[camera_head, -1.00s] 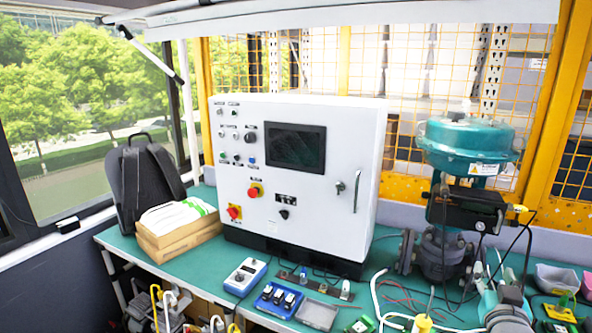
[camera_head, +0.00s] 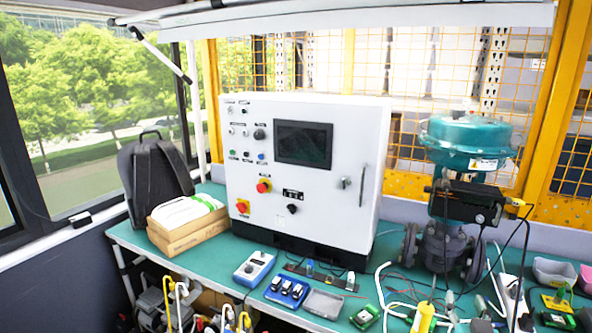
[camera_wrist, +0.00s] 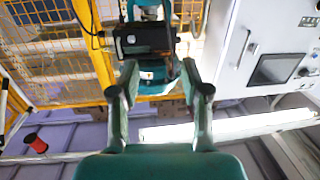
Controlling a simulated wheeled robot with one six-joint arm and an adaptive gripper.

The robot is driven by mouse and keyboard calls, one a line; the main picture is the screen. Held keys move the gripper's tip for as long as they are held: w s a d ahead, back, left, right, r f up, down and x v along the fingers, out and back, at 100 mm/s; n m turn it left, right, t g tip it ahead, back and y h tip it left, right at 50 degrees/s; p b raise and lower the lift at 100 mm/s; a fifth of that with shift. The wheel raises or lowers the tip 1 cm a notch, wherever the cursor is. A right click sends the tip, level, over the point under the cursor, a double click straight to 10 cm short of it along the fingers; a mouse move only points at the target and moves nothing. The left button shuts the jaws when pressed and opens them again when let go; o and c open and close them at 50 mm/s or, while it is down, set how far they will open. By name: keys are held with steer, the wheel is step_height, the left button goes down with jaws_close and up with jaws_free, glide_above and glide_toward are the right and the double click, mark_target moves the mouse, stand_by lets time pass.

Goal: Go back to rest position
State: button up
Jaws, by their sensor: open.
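My gripper (camera_wrist: 163,88) shows in the wrist view with its two fingers spread apart and nothing between them. Beyond the fingers is the teal valve with its black positioner (camera_wrist: 146,40), apart from the gripper. In the head view, the teal actuator (camera_head: 470,140) stands upright at the right of the bench, with the black positioner (camera_head: 470,203) mounted on its front. A yellow fitting and dark cables are at the positioner's right side. I cannot make out my gripper in the head view.
A white control cabinet (camera_head: 300,180) stands mid-bench, also at the upper right of the wrist view (camera_wrist: 262,45). A box (camera_head: 187,228) and a black backpack (camera_head: 153,180) are to its left. Small devices, a grey tray (camera_head: 323,303) and loose cables crowd the front edge.

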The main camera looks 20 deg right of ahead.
steer(key=s+a+f+n+t+y, duration=0.1)
steer(key=s+a+f+n+y, duration=0.15)
steer(key=a+f, duration=0.6)
steer(key=s+a+f+n+t+y, duration=0.15)
steer(key=s+a+f+y, duration=0.35)
steer(key=a, duration=0.6)
steer(key=s+a+f+n+y, duration=0.1)
steer(key=s+a+n+y, duration=0.1)
steer(key=s+a, duration=0.4)
steer(key=s+a+f+n+y, duration=0.2)
steer(key=s+a, duration=0.5)
steer(key=s, duration=0.6)
steer(key=shift+a+f, duration=0.2)
steer(key=shift+f, duration=0.05)
steer(key=shift+g+y, duration=0.25)
